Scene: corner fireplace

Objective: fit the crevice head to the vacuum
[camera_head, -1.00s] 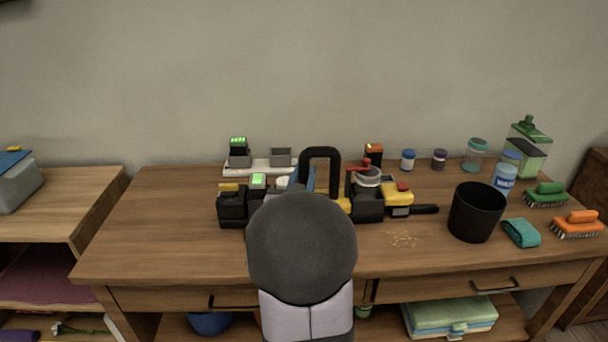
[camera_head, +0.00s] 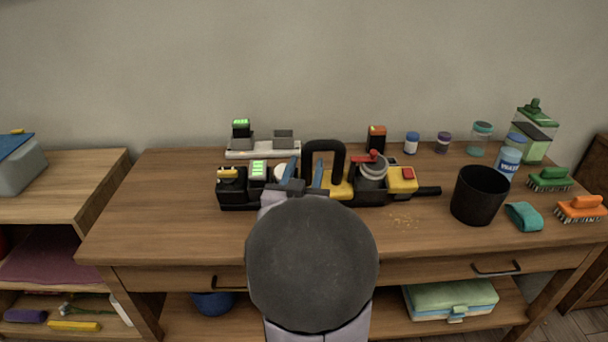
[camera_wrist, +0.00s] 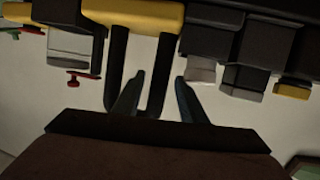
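The yellow and black hand vacuum (camera_head: 339,190) lies on the desk, its black loop handle (camera_head: 324,146) upright. It has a clear cup with a red lever (camera_head: 372,158), a red button and a narrow black piece (camera_head: 429,191) at its right end. I cannot tell whether that piece is the crevice head. My gripper (camera_head: 305,172) is open, its blue fingers just left of the handle in the head view. In the wrist view, my gripper (camera_wrist: 160,92) has one bar of the handle (camera_wrist: 161,70) showing between its fingers; contact is unclear. My arm hides part of the desk.
Black units with a green display (camera_head: 258,170) stand left of the vacuum, before a white charging strip (camera_head: 262,153). A black bin (camera_head: 479,196), crumbs (camera_head: 403,220), a teal cloth (camera_head: 523,216), brushes (camera_head: 579,208) and jars occupy the right. The desk's left end is clear.

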